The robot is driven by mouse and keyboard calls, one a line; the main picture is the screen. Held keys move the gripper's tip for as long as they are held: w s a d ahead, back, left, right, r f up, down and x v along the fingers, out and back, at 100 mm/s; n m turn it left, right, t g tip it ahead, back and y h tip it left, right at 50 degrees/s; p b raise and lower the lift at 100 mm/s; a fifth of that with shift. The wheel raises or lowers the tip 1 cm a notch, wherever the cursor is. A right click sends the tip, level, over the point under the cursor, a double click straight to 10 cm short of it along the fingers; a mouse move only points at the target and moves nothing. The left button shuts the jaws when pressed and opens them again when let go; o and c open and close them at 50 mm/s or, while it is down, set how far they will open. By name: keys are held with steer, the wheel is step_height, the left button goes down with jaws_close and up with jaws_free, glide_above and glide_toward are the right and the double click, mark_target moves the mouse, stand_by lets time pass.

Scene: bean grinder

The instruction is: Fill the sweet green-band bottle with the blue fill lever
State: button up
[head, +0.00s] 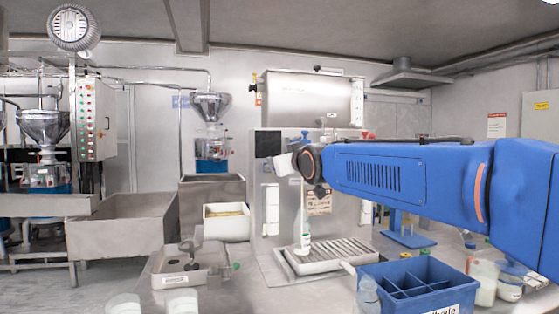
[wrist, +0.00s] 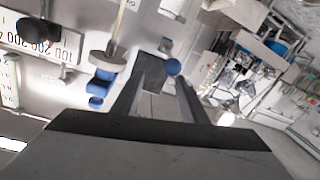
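A white bottle (head: 304,240) with a narrow neck stands upright at the left end of the ribbed drip tray (head: 335,257), in front of the steel filling machine (head: 310,100). Its band is too small to make out clearly. A small blue knob (head: 305,133) shows on the machine just above my wrist. In the head view my wrist hides most of the gripper, in front of the machine and above the bottle.
A blue divided crate (head: 415,290) stands at the front right, with jars (head: 484,280) beside it. A grey tray (head: 187,270) and a small green item (head: 236,266) lie left of the drip tray. A red knob (head: 366,135) is on the machine's right side.

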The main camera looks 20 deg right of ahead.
steer(key=s+d, duration=0.1)
steer(key=s, duration=1.4)
steer(key=shift+s+d+r, duration=0.2)
steer(key=shift+s, duration=0.15)
